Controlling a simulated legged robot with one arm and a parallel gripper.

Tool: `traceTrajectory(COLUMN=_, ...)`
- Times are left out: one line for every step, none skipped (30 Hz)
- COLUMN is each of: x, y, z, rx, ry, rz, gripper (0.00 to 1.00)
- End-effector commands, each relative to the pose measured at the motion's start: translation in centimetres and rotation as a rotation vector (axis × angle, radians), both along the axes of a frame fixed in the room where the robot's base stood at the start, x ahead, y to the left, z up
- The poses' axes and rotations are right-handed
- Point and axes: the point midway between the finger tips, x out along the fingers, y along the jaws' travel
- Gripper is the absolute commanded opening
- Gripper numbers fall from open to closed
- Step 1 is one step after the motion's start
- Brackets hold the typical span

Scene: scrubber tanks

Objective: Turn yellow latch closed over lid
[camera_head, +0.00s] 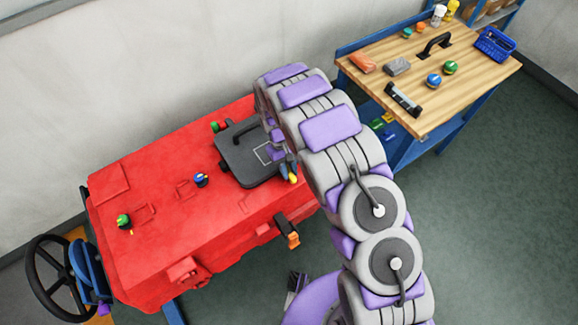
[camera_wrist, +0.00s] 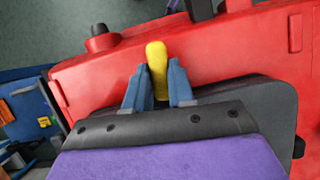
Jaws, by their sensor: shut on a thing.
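The yellow latch (camera_wrist: 157,68) stands between the two blue fingers of my gripper (camera_wrist: 158,88) in the wrist view, and the fingers are shut on it. In the head view the latch (camera_head: 293,178) shows as a small yellow spot at the front right edge of the dark lid. The dark grey lid (camera_head: 236,165) lies flat on top of the red scrubber tank (camera_head: 165,215). The lid (camera_wrist: 275,105) also shows behind my gripper in the wrist view. My arm hides the lid's right side. I cannot tell whether the latch overlaps the lid.
A wooden workbench (camera_head: 480,75) with tools, knobs and a blue basket (camera_head: 495,43) stands at the back right. A black steering wheel (camera_head: 48,275) is at the lower left. An orange-tipped black latch (camera_head: 288,232) is on the tank's front side. Green floor is free at right.

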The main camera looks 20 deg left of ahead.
Motion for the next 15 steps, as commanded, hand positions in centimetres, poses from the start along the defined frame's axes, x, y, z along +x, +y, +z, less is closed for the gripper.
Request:
traceTrajectory(x=-0.79, y=-0.39, z=-0.59, rx=-0.013, ry=0.021, rz=0.019, gripper=0.0)
traceTrajectory(x=-0.8, y=-0.4, z=-0.6, rx=-0.012, ry=0.022, rz=0.031, gripper=0.0)
traceTrajectory(x=-0.81, y=-0.4, z=-0.62, rx=-0.012, ry=0.022, rz=0.047, gripper=0.0)
traceTrajectory(x=-0.82, y=-0.41, z=-0.63, rx=-0.012, ry=0.022, rz=0.057, gripper=0.0)
traceTrajectory(x=-0.82, y=-0.41, z=-0.66, rx=-0.012, ry=0.022, rz=0.065, gripper=0.0)
traceTrajectory(x=-0.83, y=-0.42, z=-0.67, rx=-0.012, ry=0.022, rz=0.075, gripper=0.0)
traceTrajectory(x=-0.83, y=-0.42, z=-0.68, rx=-0.012, ry=0.022, rz=0.082, gripper=0.0)
traceTrajectory(x=-0.84, y=-0.42, z=-0.7, rx=-0.012, ry=0.022, rz=0.088, gripper=0.0)
traceTrajectory(x=-0.84, y=-0.43, z=-0.71, rx=-0.011, ry=0.023, rz=0.094, gripper=0.0)
traceTrajectory(x=-0.84, y=-0.43, z=-0.73, rx=-0.011, ry=0.022, rz=0.097, gripper=0.0)
traceTrajectory(x=-0.84, y=-0.43, z=-0.74, rx=-0.01, ry=0.022, rz=0.101, gripper=0.0)
traceTrajectory(x=-0.84, y=-0.45, z=-0.75, rx=-0.011, ry=0.022, rz=0.103, gripper=0.0)
traceTrajectory(x=-0.85, y=-0.45, z=-0.76, rx=-0.011, ry=0.022, rz=0.105, gripper=0.0)
traceTrajectory(x=-0.83, y=-0.45, z=-0.77, rx=-0.01, ry=0.022, rz=0.106, gripper=0.0)
traceTrajectory(x=-0.84, y=-0.46, z=-0.78, rx=-0.01, ry=0.022, rz=0.106, gripper=0.0)
